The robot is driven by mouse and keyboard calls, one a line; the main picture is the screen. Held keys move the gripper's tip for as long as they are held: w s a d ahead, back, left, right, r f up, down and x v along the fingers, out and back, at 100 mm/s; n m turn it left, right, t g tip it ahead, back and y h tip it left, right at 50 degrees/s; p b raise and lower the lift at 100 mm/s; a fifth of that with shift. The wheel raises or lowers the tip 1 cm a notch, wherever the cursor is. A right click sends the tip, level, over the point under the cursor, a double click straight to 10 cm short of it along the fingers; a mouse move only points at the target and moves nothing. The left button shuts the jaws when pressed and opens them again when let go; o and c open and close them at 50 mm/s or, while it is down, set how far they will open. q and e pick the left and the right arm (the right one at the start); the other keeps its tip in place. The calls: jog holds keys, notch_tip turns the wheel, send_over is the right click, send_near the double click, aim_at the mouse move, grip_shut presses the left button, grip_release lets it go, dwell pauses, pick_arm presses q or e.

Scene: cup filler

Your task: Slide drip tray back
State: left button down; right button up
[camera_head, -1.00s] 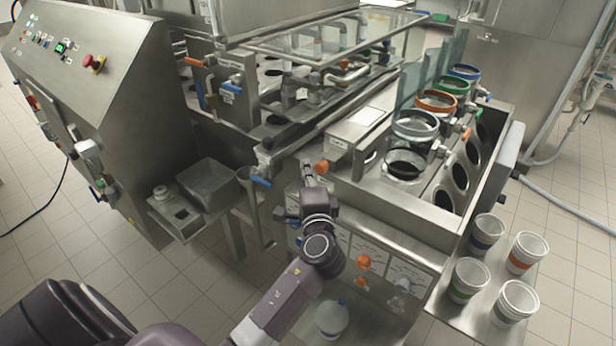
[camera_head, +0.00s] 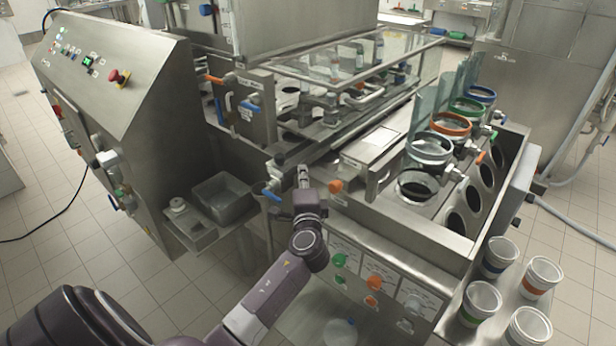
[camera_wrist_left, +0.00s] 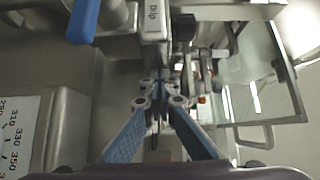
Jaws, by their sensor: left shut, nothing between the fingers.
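My left gripper (camera_head: 304,176) reaches in from below at the front left corner of the filler, fingers pointing away from me. In the left wrist view its two blue-padded fingers (camera_wrist_left: 158,88) are shut together with nothing between them. A long narrow steel strip (camera_head: 322,150), which may be the drip tray, runs back to the right just beyond the fingertips. A dark knob (camera_head: 280,159) sits near its front left end. In the left wrist view a dark knob (camera_wrist_left: 183,27) stands just beyond the fingertips, beside a labelled block (camera_wrist_left: 153,24). I cannot tell whether the fingers touch anything. My right gripper is not in view.
A blue-handled valve (camera_head: 271,195) is left of the gripper and an orange knob (camera_head: 336,186) is close on its right. A steel bin (camera_head: 224,197) is at the left. A glass guard (camera_head: 340,55) covers the back. Several cups (camera_head: 500,257) stand at the right.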

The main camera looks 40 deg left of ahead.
pick_arm(q)
jog(key=a, duration=0.9)
jog(key=shift+w+a+b, duration=0.1)
jog(key=shift+w+b, duration=0.2)
jog(key=shift+b, duration=0.05)
jog(key=shift+a+r, duration=0.25)
jog(key=shift+a, duration=0.15)
jog(key=shift+a, duration=0.1)
